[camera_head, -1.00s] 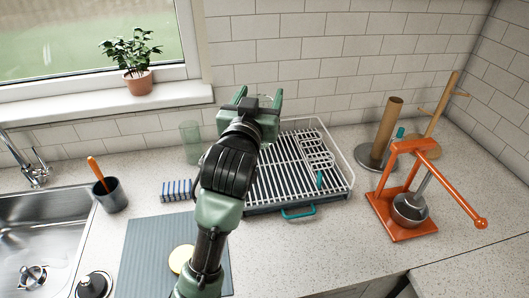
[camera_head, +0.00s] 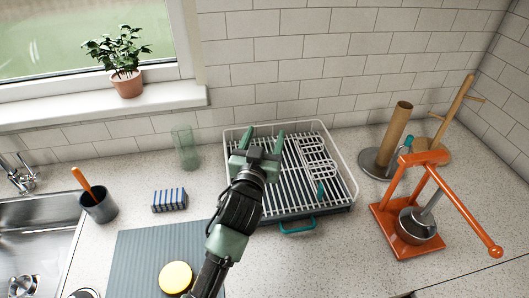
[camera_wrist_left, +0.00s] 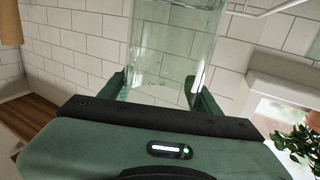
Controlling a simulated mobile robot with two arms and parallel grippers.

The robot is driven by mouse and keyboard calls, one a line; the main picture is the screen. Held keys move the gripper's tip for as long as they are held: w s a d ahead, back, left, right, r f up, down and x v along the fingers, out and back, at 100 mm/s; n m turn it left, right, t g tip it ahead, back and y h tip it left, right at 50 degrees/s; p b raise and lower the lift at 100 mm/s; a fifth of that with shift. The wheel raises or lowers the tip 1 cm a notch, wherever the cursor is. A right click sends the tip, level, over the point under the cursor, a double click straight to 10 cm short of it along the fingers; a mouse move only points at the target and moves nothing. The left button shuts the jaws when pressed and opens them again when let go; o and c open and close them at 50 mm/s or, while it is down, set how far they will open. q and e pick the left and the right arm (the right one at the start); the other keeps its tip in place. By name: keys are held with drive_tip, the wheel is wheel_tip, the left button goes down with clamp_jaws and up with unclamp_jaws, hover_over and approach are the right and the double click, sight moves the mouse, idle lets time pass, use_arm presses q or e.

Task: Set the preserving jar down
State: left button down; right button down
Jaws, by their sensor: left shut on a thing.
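The preserving jar is a clear glass vessel (camera_wrist_left: 172,45) in the left wrist view, between the two green fingers of my left gripper (camera_wrist_left: 163,88). The gripper is shut on it. Its upper end in that picture runs out of frame. In the head view the left gripper (camera_head: 265,135) is over the back left part of the dish rack (camera_head: 338,158). The jar hardly shows there against the rack and wall. I cannot tell whether its base touches the rack. My right gripper is not in view.
A greenish glass (camera_head: 186,148) stands on the counter left of the rack. A striped sponge (camera_head: 169,200), grey mat (camera_head: 135,255) and yellow disc (camera_head: 175,277) lie nearer. An orange press (camera_head: 408,215) and paper-roll holder (camera_head: 376,163) stand right. Counter is clear between rack and press.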

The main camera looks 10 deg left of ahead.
sight(265, 150)
use_arm(q)
drive_tip(key=shift+f, duration=0.65)
wheel_tip(265, 150, down, 4)
drive_tip(key=shift+r, duration=0.25)
drive_tip(key=shift+f, duration=0.35)
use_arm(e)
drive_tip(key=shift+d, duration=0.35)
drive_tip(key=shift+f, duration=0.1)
use_arm(q)
drive_tip(key=shift+c, duration=1.8)
unclamp_jaws()
drive_tip(key=shift+f, duration=0.15)
